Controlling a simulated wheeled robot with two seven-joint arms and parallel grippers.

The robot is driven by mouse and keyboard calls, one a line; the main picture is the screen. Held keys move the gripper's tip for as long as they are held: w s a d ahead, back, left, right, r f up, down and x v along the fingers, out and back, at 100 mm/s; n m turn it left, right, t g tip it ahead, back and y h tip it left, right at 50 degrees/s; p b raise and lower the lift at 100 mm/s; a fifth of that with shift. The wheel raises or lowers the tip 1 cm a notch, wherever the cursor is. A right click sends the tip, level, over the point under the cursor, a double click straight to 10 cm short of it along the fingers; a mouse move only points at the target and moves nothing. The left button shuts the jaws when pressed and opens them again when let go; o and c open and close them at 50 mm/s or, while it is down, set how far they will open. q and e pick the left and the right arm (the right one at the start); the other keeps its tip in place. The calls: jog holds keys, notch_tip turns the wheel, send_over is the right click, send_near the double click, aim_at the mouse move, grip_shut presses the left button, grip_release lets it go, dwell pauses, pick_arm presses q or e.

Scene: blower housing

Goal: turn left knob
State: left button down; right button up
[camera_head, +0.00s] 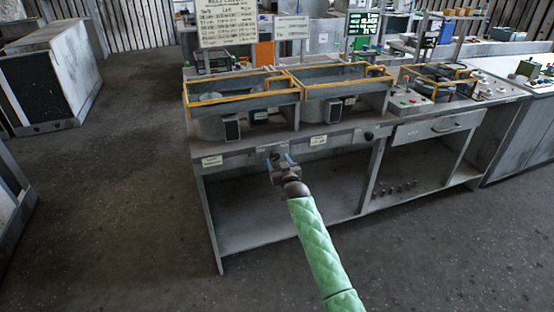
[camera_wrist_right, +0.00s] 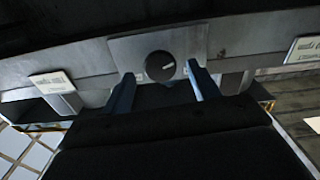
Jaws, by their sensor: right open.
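The left knob (camera_wrist_right: 160,66) is a round black dial with a pale pointer mark, on a grey plate on the bench's front rail. My right gripper (camera_wrist_right: 160,84) is open, with its two blue fingers on either side of the knob's lower part in the wrist view. I cannot tell whether the fingers touch it. In the head view my right gripper (camera_head: 280,160) is in front of the rail and mostly hides this knob. A second dark knob (camera_head: 369,135) is farther right on the same rail. My left gripper is not in view.
The workbench (camera_head: 232,150) has two basins with yellow rails (camera_head: 243,97) on top and an open shelf below. Small white labels (camera_head: 212,161) flank the knob. A drawer (camera_head: 440,127) is to the right. The floor to the left of the bench is clear.

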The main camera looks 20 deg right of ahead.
jog(key=shift+w, duration=0.75)
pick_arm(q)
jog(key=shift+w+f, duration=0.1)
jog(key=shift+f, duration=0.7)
pick_arm(e)
jog(key=shift+c, duration=0.2)
jog(key=c, duration=0.9)
jog(key=shift+m, duration=0.3)
